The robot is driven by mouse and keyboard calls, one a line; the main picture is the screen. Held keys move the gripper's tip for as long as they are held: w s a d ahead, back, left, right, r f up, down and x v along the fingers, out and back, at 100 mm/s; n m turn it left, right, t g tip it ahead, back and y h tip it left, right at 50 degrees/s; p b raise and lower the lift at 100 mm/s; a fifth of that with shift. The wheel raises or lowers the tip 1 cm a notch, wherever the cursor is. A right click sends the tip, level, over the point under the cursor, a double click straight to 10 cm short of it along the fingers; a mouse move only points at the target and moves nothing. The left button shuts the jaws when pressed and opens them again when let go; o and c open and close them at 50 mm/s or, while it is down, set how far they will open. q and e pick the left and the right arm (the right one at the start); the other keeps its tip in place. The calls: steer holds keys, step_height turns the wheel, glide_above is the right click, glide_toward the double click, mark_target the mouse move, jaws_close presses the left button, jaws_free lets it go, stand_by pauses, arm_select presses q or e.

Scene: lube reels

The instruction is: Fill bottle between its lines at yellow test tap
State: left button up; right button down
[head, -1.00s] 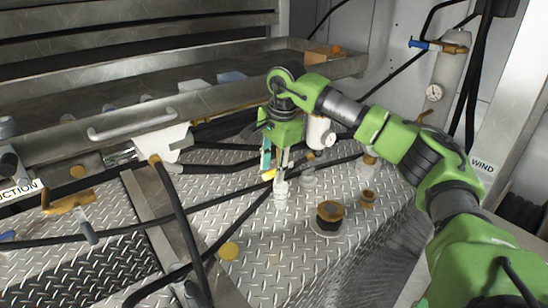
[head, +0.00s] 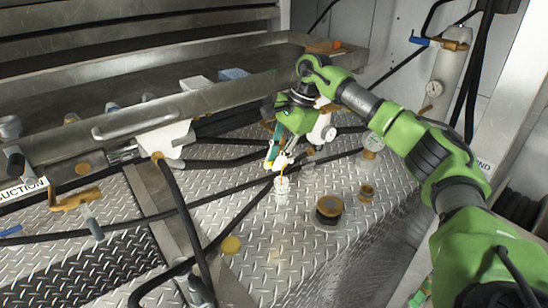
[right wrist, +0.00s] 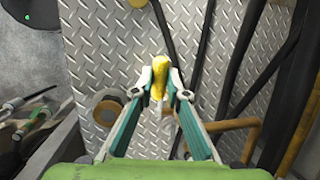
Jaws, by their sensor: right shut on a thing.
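My right gripper (head: 273,162) is shut on the yellow tap handle (right wrist: 159,76), which stands between its fingertips in the right wrist view (right wrist: 158,92). A small pale, clear-looking bottle (head: 282,188) stands upright on the metal floor just below the tap, close to the fingers. A thin amber streak (head: 283,172) shows between the tap and the bottle's mouth. The bottle's lines and liquid level are too small to make out. The tap's body is mostly hidden by the gripper. My left gripper is not in view.
Black hoses (head: 130,229) cross the diamond-plate floor. A metal shelf (head: 110,90) runs along the back left. Floor in front of the bottle is mostly clear.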

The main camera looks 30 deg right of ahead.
steer(key=shift+d+r, duration=0.1)
steer(key=shift+r, duration=0.05)
steer(key=shift+d+r+y+p, duration=0.25)
steer(key=shift+y+p, duration=0.2)
steer(key=shift+y, duration=0.35)
stand_by(7.0)
